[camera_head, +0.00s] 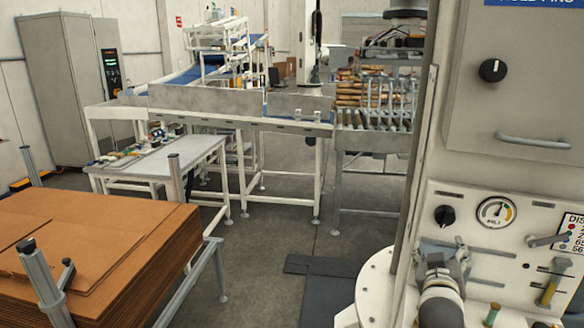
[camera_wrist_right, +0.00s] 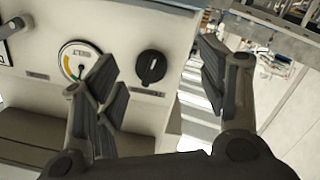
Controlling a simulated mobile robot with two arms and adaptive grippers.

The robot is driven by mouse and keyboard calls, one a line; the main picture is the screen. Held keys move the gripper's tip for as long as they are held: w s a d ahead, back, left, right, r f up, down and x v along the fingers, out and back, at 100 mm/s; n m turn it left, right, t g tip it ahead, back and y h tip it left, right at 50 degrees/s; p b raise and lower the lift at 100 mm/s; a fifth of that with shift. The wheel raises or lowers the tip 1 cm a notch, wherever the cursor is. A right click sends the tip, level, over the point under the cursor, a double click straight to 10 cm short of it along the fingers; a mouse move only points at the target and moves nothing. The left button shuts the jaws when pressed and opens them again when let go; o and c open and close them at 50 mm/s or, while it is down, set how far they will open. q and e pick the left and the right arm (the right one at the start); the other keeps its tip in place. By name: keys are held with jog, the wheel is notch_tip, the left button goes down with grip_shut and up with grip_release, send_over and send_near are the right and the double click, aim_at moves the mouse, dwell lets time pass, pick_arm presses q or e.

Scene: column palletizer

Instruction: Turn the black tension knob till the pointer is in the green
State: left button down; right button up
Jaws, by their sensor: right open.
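The black tension knob (camera_head: 445,215) is on the cream panel at the right of the head view, left of the round gauge (camera_head: 496,212). The gauge has a white face with coloured bands; its pointer is too small to read surely against the green. My right gripper (camera_head: 441,250) is open just below the knob in the head view. In the right wrist view, which looks turned over, the knob (camera_wrist_right: 151,67) shows between the spread fingers (camera_wrist_right: 162,76), with no visible contact. The gauge (camera_wrist_right: 78,62) is partly behind the left-hand finger. My left gripper is out of view.
A grey cabinet with another black knob (camera_head: 492,70) and a bar handle (camera_head: 533,141) is above the panel. A lever (camera_head: 548,240) sticks out right of the gauge. Stacked cardboard (camera_head: 100,240) stands at the left.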

jog(key=s+a+f+n+g+y, duration=0.1)
jog(key=s+a+f+g+y, duration=0.4)
jog(key=s+f, duration=0.6)
jog(key=s+a+f+n+g+y, duration=0.1)
jog(key=s+a+f+g+y, duration=0.1)
jog(key=s+a+f, duration=0.7)
jog(key=s+a+f+n+g+y, duration=0.1)
jog(key=s+a+f+g, duration=0.15)
jog(key=s, duration=0.55)
jog(key=s+a+f+g+y, duration=0.1)
jog(key=s+f+g, duration=0.1)
jog(key=s+f, duration=0.35)
jog(key=s+f+b, duration=0.3)
jog(key=f, duration=2.4)
jog(key=s+d+f+g+b, duration=0.2)
jog(key=s+d+f, duration=0.1)
jog(key=s+f, duration=1.4)
jog(key=shift+d+f+n+h, duration=0.15)
jog(key=shift+f+n+h, duration=0.15)
jog(key=shift+f, duration=0.1)
